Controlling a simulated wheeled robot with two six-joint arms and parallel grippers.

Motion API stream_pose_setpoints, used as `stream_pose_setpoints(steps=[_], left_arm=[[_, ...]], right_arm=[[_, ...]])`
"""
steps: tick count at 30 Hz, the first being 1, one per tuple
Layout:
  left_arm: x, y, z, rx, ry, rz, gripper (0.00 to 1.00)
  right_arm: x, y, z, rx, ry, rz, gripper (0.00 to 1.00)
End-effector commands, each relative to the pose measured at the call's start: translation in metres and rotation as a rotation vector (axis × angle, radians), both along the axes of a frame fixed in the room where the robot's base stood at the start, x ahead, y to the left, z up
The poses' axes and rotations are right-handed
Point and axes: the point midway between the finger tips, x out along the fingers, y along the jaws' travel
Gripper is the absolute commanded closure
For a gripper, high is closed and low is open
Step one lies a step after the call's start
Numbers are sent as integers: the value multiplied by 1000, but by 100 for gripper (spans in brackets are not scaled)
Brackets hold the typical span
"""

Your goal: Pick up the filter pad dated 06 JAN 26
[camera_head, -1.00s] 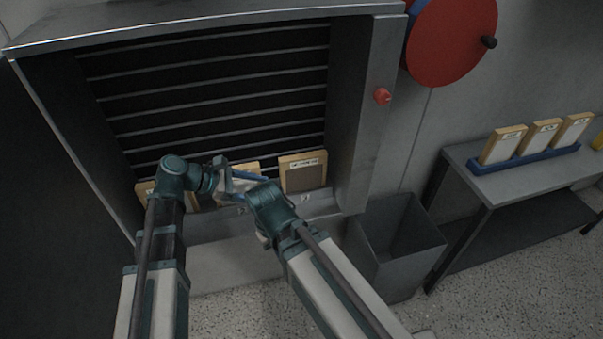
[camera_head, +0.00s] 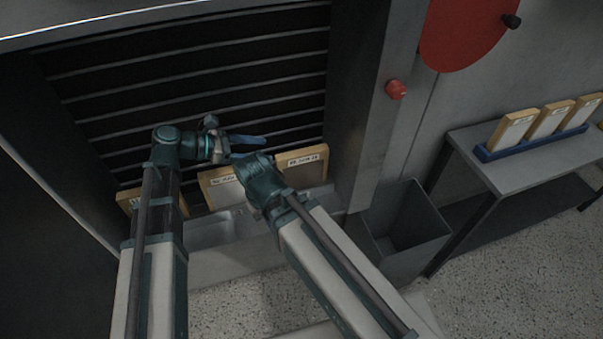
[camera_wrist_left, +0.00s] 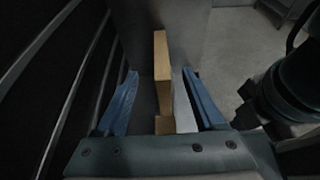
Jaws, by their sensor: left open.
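Three wood-framed filter pads lean in a row along the foot of the dark slatted panel: a left one (camera_head: 130,196), a middle one (camera_head: 213,192) and a right one (camera_head: 305,170). Each label is too small to read surely, so I cannot tell which is dated 06 JAN 26. My left gripper (camera_head: 248,148) is open, pointing right above the middle pad. In the left wrist view its blue fingers (camera_wrist_left: 163,103) are apart, with a pad's wooden edge (camera_wrist_left: 162,60) beyond and between them. My right arm's end covers part of the middle pad; its gripper fingers are hidden.
A grey bin (camera_head: 428,218) stands right of the cabinet. A side table (camera_head: 505,175) holds several framed pads in a blue rack (camera_head: 488,155). A red button (camera_head: 396,90) and a red disc (camera_head: 465,35) are at upper right. A metal trough (camera_head: 215,232) runs below the pads.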

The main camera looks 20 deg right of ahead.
Motion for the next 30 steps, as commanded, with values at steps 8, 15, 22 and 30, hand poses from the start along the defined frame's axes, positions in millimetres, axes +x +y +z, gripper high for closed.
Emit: stream_pose_setpoints(steps=[8, 15, 22, 30], left_arm=[[1, -48, -23, 1, 0, -3, 30], [2, -62, -27, 1, -1, -1, 30], [2, -66, -30, 1, -1, 0, 30], [1, -98, -47, 1, -1, -4, 30]], right_arm=[[0, 0, -23, 0, 0, 0, 100], [0, 0, -27, 0, 0, 0, 100], [0, 0, -30, 0, 0, 0, 100], [0, 0, -47, 0, 0, 0, 100]])
